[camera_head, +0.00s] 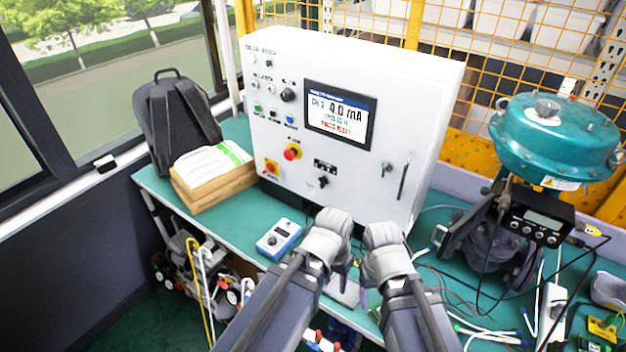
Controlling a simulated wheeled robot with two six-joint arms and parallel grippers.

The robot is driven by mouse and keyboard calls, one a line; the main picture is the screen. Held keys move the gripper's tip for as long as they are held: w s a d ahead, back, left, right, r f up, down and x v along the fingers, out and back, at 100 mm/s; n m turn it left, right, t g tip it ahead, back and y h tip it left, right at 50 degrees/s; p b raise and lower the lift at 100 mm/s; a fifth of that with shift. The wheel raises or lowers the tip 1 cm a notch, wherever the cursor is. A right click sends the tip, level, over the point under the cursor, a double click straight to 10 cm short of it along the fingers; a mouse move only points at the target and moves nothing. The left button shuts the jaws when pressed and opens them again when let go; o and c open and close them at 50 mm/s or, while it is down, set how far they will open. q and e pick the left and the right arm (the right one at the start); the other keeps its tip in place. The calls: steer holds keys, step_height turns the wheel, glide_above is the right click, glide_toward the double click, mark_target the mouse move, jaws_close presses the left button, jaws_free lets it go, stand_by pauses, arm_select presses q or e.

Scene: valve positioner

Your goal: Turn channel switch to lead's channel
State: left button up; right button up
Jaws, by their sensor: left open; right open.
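The white control cabinet (404,95) stands on the green bench with its panel facing me. A small black rotary switch (323,182) sits low on the panel, under a dark label strip (325,167); its exact setting is too small to read. The screen (340,114) reads CH 2 and 4.0 mA, with red text below. My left gripper (330,236) is open in front of the cabinet's lower edge, below the switch and apart from it. My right gripper (384,250) is open close beside it. Their fingertips are mostly hidden. Thin leads (440,290) lie on the bench at right.
A red knob (292,152) and a black knob (287,95) are also on the panel. A blue-white meter (279,239) lies left of my grippers. Boxes (215,180) and a backpack (176,120) stand at left. A teal valve actuator (553,140) stands at right.

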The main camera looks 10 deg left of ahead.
arm_select(q)
steer(key=w+t+h+b, duration=0.2)
steer(key=w+t+h, duration=0.15)
steer(key=w, duration=0.55)
arm_select(e)
steer(key=shift+o, duration=0.2)
step_height(320, 180, down, 3)
steer(key=shift+w+a+r, duration=0.1)
steer(key=shift+a, duration=0.05)
arm_select(q)
steer(key=n+t+h+b, duration=0.2)
steer(key=t+b, duration=0.1)
steer(key=t, duration=0.5)
glide_toward(320, 183)
steer(key=w, duration=0.1)
arm_select(e)
step_height(320, 183, down, 5)
steer(key=shift+f+b, duration=0.2)
steer(key=shift+b, duration=1)
arm_select(q)
steer(key=shift+h, duration=0.25)
steer(key=x, duration=0.8)
steer(key=shift+w+f, duration=0.1)
steer(key=shift+f, duration=0.25)
jaws_close()
